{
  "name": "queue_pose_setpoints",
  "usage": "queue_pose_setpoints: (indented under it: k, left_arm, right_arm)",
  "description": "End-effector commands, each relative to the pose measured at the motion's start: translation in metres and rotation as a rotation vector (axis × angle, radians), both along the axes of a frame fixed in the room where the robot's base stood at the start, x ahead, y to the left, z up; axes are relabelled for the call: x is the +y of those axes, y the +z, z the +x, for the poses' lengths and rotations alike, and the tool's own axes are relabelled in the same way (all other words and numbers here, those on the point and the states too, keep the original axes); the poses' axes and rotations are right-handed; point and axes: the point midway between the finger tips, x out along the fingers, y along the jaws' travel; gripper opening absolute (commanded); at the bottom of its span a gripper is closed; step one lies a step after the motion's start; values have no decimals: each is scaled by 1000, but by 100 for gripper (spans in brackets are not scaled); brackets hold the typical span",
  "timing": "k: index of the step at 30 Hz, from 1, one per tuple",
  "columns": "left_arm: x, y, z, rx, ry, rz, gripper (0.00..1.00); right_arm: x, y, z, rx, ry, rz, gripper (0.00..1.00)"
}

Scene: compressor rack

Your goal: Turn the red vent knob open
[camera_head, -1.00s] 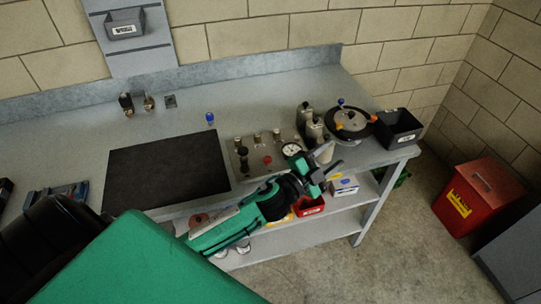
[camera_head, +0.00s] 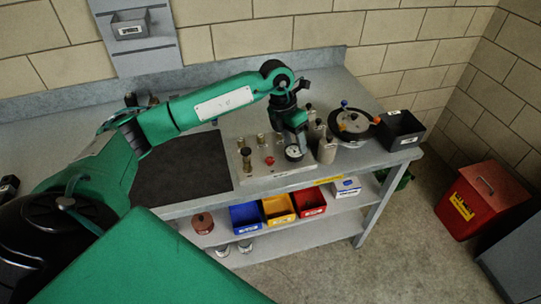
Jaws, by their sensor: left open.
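The red vent knob (camera_head: 269,160) is a small red knob on the light manifold panel (camera_head: 258,179) at the bench's front edge. A round white-faced gauge (camera_head: 293,153) sits to its right, and several brass and dark fittings (camera_head: 246,157) stand around it on the panel. My left gripper (camera_head: 297,142) reaches in from the left over the bench and points down just above and behind the gauge, to the right of the red knob. It is open and apart from the knob. The fingertips are small, and whether they touch the gauge I cannot tell. My right gripper is not in view.
Grey canisters (camera_head: 327,151), a round black-rimmed pot (camera_head: 353,124) and a black bin (camera_head: 402,127) stand right of the panel. A black mat (camera_head: 180,178) lies left. Blue (camera_head: 245,217), yellow (camera_head: 278,209) and red (camera_head: 310,201) bins are on the lower shelf.

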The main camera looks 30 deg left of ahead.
Motion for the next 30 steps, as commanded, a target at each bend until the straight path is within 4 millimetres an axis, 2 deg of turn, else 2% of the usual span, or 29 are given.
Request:
queue_pose_setpoints:
  k: [1, 3, 6, 8, 11, 14, 24, 30]
  left_arm:
    - [24, 8, 3, 9, 21, 87, 49]
    - [50, 15, 3, 27, 46, 181, 49]
    - [73, 23, 3, 44, 73, 266, 49]
    - [80, 25, 2, 51, 80, 289, 49]
    - [83, 20, 1, 56, 85, 303, 49]
    - [82, 8, 1, 59, 84, 300, 49]
    - [81, -62, 0, 58, 84, 298, 49]
    - [81, -95, 1, 56, 83, 297, 49]
  right_arm:
    - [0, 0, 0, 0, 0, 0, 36]
    - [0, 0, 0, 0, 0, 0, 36]
    - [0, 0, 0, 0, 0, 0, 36]
    - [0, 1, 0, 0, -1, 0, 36]
    - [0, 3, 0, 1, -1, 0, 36]
    - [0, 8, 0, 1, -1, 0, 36]
    - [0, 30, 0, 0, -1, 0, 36]
    - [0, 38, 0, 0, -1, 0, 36]
